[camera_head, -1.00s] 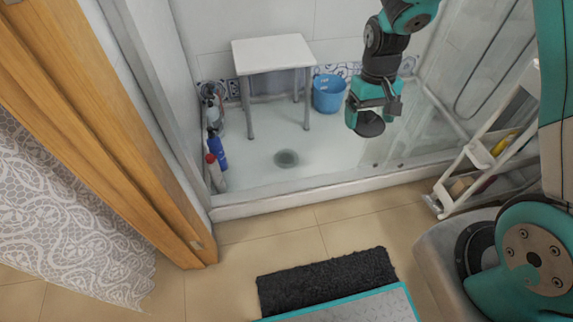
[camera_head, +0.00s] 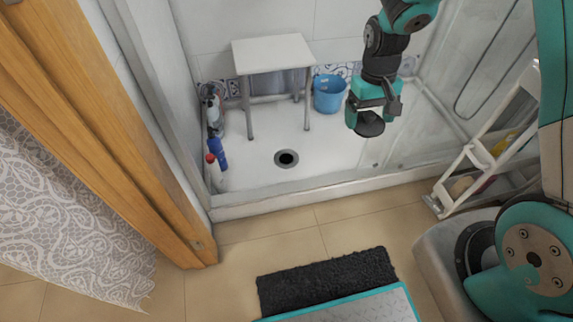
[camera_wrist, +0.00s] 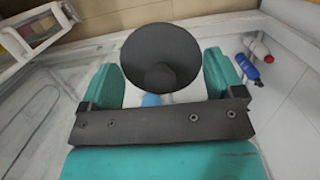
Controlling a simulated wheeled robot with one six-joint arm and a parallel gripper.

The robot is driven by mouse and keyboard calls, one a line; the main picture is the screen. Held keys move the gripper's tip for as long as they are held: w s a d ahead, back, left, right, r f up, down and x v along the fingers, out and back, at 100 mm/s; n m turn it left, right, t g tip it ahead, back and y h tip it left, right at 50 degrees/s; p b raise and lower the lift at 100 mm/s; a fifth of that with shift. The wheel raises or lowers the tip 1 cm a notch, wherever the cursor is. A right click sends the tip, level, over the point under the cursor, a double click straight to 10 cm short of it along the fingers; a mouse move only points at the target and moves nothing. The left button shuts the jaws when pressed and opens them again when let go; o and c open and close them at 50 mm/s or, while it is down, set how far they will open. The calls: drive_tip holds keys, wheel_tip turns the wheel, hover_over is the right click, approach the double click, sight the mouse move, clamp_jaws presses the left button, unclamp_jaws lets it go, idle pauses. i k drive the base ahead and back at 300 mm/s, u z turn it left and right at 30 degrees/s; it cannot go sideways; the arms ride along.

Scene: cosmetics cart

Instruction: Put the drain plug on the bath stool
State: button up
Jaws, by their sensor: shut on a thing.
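The dark round drain plug (camera_wrist: 165,52) is held between the fingers of my gripper (camera_wrist: 162,85) in the wrist view. In the head view my gripper (camera_head: 372,112) hangs over the right part of the shower tray, shut on the plug (camera_head: 369,125), which shows as a dark disc beneath it. The bath stool (camera_head: 272,53) stands in the shower to the left, with a bare white seat and grey legs. My gripper is apart from the stool, to its right.
A blue bucket (camera_head: 328,94) stands between the stool and my gripper. The drain hole (camera_head: 286,159) is open in the tray floor. Bottles (camera_head: 216,150) stand at the left wall. A white rack (camera_head: 487,150) is at the right, and a dark mat (camera_head: 325,279) lies outside.

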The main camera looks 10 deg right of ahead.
sight(274, 56)
drive_tip(key=i, duration=1.45)
